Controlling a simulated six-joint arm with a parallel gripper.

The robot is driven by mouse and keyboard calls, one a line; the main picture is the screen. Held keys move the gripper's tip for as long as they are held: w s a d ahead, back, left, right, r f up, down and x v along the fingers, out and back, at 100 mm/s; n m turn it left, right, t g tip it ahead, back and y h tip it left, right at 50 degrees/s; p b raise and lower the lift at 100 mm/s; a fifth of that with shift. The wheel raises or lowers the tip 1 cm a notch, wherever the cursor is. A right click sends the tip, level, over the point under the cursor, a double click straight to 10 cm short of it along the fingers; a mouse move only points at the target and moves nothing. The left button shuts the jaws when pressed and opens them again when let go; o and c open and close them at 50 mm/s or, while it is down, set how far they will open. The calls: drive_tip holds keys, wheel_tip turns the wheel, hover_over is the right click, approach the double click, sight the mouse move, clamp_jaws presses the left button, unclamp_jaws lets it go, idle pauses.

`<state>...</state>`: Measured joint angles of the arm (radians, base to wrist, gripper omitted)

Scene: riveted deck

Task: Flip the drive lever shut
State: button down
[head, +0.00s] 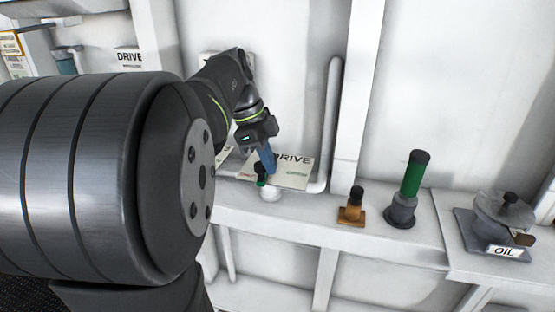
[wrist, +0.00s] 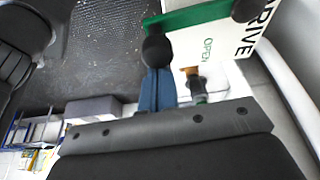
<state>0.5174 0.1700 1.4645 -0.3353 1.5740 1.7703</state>
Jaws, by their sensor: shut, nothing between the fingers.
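My gripper (head: 268,165) reaches down at the ledge beside a white DRIVE sign (head: 296,175), its two blue fingers together. A small black and green piece (head: 261,178), apparently the drive lever, sits at the fingertips above a white rounded base (head: 270,195). In the wrist view the gripper (wrist: 157,70) points at a black knob (wrist: 155,50), which overlaps the tips; whether they touch is unclear. A green bar (wrist: 190,13) crosses there along the sign (wrist: 222,42), which reads OPEN in green. The lever's exact position is hard to tell.
On the ledge to the right stand an orange-brown fitting (head: 351,208), a green cylinder with a black top (head: 411,175) and a grey OIL unit (head: 500,225). A white pipe (head: 331,125) rises behind the sign. Bare ledge separates these fittings.

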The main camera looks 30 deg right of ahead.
drive_tip(key=shift+w+a, duration=0.25)
drive_tip(key=shift+a, duration=0.15)
idle(0.4)
drive_tip(key=v, duration=1)
drive_tip(key=shift+w+d, duration=0.25)
drive_tip(key=shift+d, duration=0.1)
drive_tip(key=shift+f, duration=0.1)
